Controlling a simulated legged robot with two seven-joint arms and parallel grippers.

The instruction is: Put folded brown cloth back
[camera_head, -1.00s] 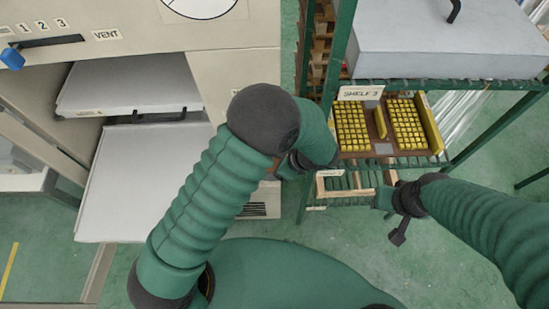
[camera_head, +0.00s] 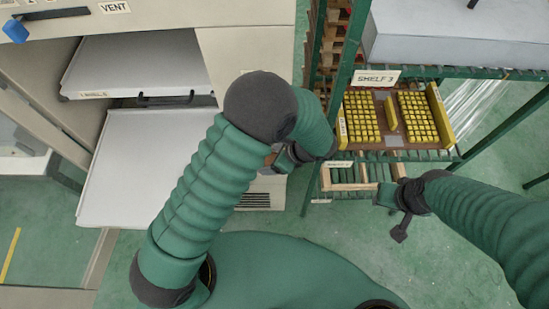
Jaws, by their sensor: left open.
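I cannot make out a folded brown cloth for certain. A small brownish patch (camera_head: 271,158) shows beside my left gripper, but I cannot tell what it is. My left gripper (camera_head: 290,160) is open, partly hidden behind its own arm, between the beige cabinet and the green rack. My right gripper (camera_head: 401,222) is low in front of the rack, with a dark part pointing down; its jaws are unclear. The rack's level labelled SHELF 3 (camera_head: 376,78) holds a brown tray (camera_head: 394,155) with two blocks of small yellow pieces and a yellow bar between them.
The beige cabinet (camera_head: 245,60) at left has two pale pulled-out trays (camera_head: 140,170) inside its opening. A grey case (camera_head: 450,40) lies on the rack's top. A lower rack level (camera_head: 345,178) shows light wooden frames. Green floor is clear between cabinet and rack.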

